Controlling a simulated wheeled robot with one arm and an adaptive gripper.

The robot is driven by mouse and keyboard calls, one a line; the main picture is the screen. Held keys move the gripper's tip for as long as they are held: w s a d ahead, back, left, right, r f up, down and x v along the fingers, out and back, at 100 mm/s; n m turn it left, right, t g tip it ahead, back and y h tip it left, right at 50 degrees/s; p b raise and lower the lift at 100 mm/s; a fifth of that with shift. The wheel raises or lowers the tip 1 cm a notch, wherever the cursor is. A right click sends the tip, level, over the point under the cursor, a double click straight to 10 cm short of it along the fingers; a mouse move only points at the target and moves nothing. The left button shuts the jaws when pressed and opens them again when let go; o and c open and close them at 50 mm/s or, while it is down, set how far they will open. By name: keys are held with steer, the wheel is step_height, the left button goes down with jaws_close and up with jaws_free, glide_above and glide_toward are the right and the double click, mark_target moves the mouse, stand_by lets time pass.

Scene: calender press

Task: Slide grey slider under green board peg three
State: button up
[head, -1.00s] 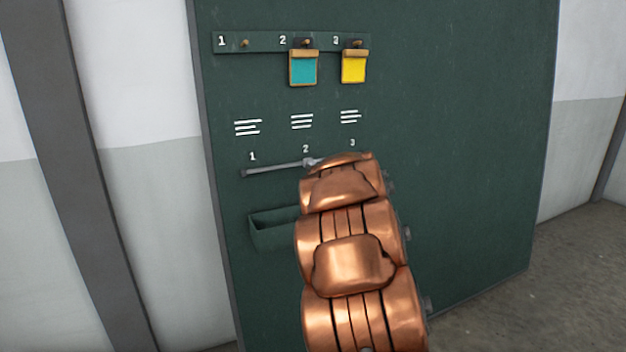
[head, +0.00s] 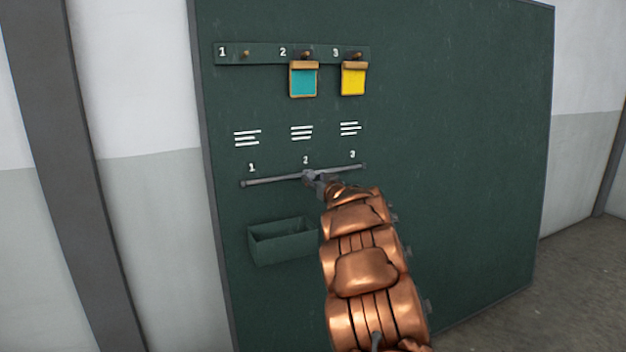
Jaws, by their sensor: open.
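The green board (head: 460,140) stands ahead against the wall. A thin grey rail (head: 265,181) runs across it under the numbers 1, 2 and 3. My gripper (head: 311,177) is at the rail just under the number 2, at the end of my copper-coloured arm. The grey slider cannot be told apart from the grey gripper there; it may be hidden by it. The end of the rail under the number 3 (head: 352,154) shows clear. Whether the fingers touch anything is too small to tell.
A peg strip (head: 262,47) above has pegs 1, 2 and 3. A teal tag (head: 304,81) hangs at peg 2 and a yellow tag (head: 353,80) at peg 3. An open green tray (head: 282,240) is fixed below the rail. The board's right side is bare.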

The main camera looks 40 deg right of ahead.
steer(key=shift+x, duration=1)
jaws_close()
